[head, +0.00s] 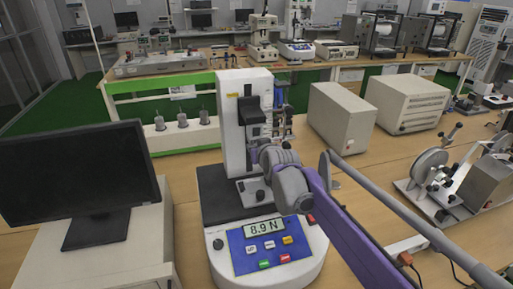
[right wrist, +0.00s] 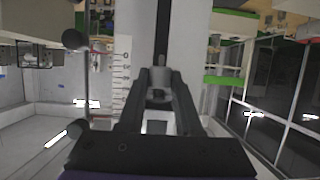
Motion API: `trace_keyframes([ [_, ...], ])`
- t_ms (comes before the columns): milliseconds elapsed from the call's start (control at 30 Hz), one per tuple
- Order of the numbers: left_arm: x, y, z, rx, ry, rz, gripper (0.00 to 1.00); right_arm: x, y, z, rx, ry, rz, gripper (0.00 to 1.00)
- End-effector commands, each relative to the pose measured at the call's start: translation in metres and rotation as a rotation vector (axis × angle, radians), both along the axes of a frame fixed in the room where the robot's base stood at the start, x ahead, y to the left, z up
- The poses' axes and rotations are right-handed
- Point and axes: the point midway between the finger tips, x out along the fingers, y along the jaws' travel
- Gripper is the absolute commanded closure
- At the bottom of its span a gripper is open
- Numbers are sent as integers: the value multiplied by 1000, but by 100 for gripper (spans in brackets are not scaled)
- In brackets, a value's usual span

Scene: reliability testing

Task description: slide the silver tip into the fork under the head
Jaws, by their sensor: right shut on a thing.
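The white test stand (head: 230,120) stands on the table, with a dark head (head: 250,108) on its column. My right gripper (right wrist: 158,78) is shut on a small grey piece (right wrist: 158,96), close in front of the column. I take this piece for the silver tip, but its shape is mostly hidden by the fingers. In the head view my own wrist hides the fingertips and the space below the head. I cannot make out the fork, or whether the tip touches it. My left gripper is not in view.
The stand's display (head: 264,227) reads 8.9 N. A black monitor (head: 75,170) is at left, and grey boxes (head: 343,117) stand behind at right. A metal device (head: 465,180) is at far right. A scale (right wrist: 123,75) runs beside the column.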

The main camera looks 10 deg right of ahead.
Motion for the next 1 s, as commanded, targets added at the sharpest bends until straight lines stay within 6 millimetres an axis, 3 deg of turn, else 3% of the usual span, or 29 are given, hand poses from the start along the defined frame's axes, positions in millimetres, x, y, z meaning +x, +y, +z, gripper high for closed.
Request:
trace_keyframes([
  [267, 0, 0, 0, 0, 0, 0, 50, 1, 0, 2, 1, -5, -1, 100],
  [300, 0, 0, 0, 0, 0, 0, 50, 1, 0, 2, 1, -5, -1, 61],
  [467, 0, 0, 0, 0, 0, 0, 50, 1, 0, 2, 1, -5, -1, 33],
  [833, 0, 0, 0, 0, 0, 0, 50, -1, 0, 2, 0, -3, 0, 32],
  [1000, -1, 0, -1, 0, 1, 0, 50, -18, -1, 9, 1, -3, 0, 32],
])
